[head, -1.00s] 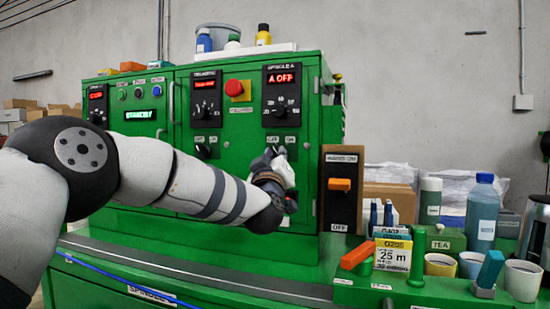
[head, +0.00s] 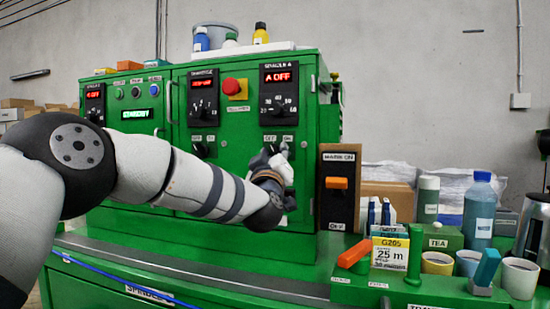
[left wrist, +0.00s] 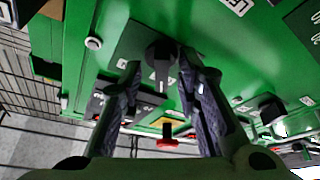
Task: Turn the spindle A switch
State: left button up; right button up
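The spindle A switch (left wrist: 161,78) is a black rotary knob on the green cabinet, seen in the left wrist view. In the head view my left gripper (head: 280,160) hides most of it, below the spindle A panel (head: 279,90). That panel's red display reads "A OFF". My left gripper's two fingers also show in the left wrist view (left wrist: 158,66), spread apart at either side of the knob. A gap shows between the fingers and the knob, so it is not gripped. My right gripper is not in view.
The mains switch (head: 337,183) with an orange handle stands just right of the gripper. Left of the spindle A panel are a red button (head: 231,86) and another black knob (head: 200,148). Bottles, cups and an orange lever (head: 355,253) crowd the right side.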

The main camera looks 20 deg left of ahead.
pick_arm(q)
jog(key=v, duration=1.1)
jog(key=shift+s, duration=0.35)
jog(key=shift+d+f, duration=0.1)
jog(key=shift+f, duration=0.05)
